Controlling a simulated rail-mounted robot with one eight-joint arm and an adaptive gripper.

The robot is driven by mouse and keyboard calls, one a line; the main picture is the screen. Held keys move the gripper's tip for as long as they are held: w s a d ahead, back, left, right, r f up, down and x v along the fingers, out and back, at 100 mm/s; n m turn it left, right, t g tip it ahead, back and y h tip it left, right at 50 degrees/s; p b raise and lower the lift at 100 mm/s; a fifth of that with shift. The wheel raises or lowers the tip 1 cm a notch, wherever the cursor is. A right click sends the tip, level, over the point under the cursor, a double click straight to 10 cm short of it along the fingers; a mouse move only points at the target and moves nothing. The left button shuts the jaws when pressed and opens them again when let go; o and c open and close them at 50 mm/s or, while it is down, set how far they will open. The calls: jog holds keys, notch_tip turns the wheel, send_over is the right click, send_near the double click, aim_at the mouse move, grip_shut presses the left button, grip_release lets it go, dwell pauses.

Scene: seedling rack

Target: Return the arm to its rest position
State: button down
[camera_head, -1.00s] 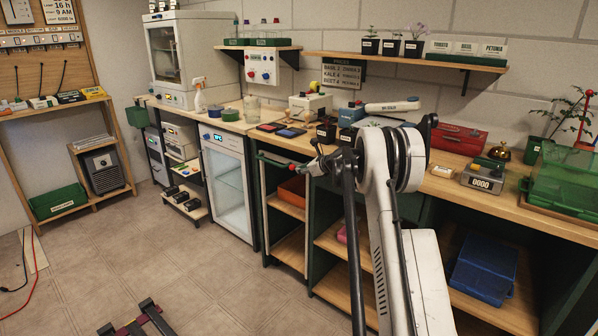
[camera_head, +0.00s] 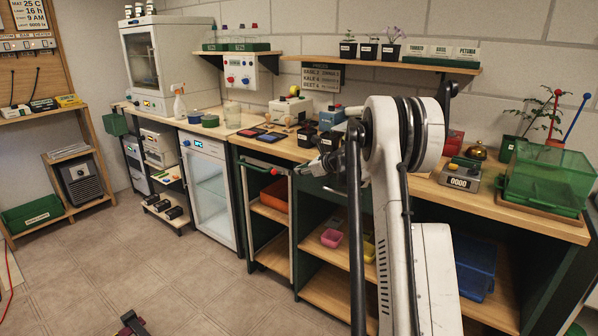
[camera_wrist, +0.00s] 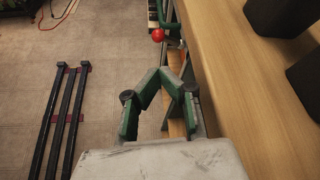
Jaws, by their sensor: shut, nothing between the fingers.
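My arm rises in the right half of the head view, with its white link and dark joint (camera_head: 400,130) bent in front of the workbench (camera_head: 540,222). My gripper (camera_head: 325,165) is small and partly hidden behind the arm, near the bench's front edge. In the wrist view my gripper (camera_wrist: 163,72) has its green and grey fingers meeting at the tips, shut with nothing between them. It is over the bench's front edge, beside the wooden top. A red knob (camera_wrist: 158,35) is just beyond the fingertips.
Dark pots (camera_wrist: 305,75) stand on the bench right of my gripper. A green clear-lidded box (camera_head: 545,180) and a counter device (camera_head: 460,175) are on the bench at right. A glass-door fridge (camera_head: 210,185) stands left. The tiled floor (camera_head: 130,270) at left is mostly clear.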

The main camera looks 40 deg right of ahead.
dwell(0.3)
jog(key=s+a+r+n+g+p, duration=0.1)
jog(key=s+a+r+n, duration=0.45)
jog(key=a, duration=0.45)
jog(key=s+a+r+n+g+p, duration=0.15)
jog(key=s+a+r+n, duration=0.35)
jog(key=a, duration=0.5)
jog(key=s+a+r+n+g+p, duration=0.1)
jog(key=s+a+r+n, duration=0.3)
jog(key=s+a+r, duration=0.45)
jog(key=s+a+f+n+g+h+p, duration=0.1)
jog(key=s+a+f+n+g, duration=0.1)
jog(key=s+a+n, duration=0.9)
jog(key=s+a+f+n+p, duration=0.1)
jog(key=s+f+n, duration=0.1)
jog(key=s, duration=0.7)
jog(key=s+a+f+n+h+p, duration=0.1)
jog(key=s+a+f+n, duration=0.1)
jog(key=s, duration=0.6)
jog(key=shift+s+f+n+h, duration=0.3)
jog(key=shift+s+n, duration=0.1)
jog(key=shift+n, duration=0.25)
jog(key=c, duration=2.5)
grip_release()
